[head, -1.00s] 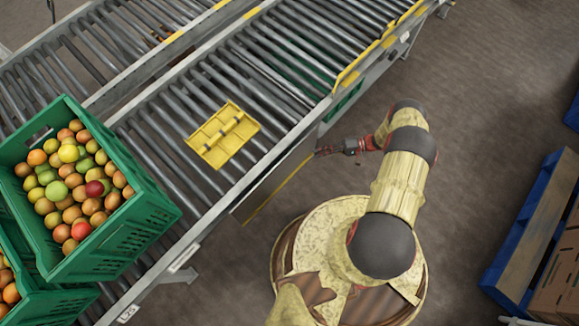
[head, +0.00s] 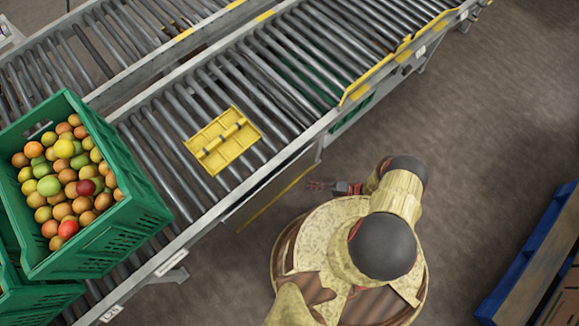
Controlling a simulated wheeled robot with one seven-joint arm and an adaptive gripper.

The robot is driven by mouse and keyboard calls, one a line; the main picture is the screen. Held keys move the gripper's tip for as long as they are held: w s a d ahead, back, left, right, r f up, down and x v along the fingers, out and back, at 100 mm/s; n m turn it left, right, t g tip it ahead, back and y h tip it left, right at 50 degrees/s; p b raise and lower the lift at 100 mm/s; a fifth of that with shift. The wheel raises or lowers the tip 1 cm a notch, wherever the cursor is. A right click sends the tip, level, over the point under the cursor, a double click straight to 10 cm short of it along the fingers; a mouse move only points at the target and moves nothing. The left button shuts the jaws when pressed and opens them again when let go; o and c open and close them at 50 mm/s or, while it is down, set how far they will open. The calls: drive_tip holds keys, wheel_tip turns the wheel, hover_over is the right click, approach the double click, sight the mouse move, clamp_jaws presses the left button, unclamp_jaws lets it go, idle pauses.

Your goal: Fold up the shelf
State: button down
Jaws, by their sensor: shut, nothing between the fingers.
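The shelf (head: 262,196) is a grey panel with a yellow outer edge, along the near side of the roller conveyor. It seems to hang low beside the frame; its exact angle is hard to tell from above. My gripper (head: 313,185) is shut and empty, just off the right end of the shelf's yellow edge. They look close, but I cannot tell whether they touch or how their heights compare.
The roller conveyor (head: 188,228) runs diagonally, with a yellow plastic piece (head: 212,143) on its rollers. A blue-edged pallet (head: 527,255) lies at right. The floor between is clear.

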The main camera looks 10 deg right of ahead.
drive_tip(key=b+x, duration=0.1)
drive_tip(key=x, duration=0.9)
idle(0.5)
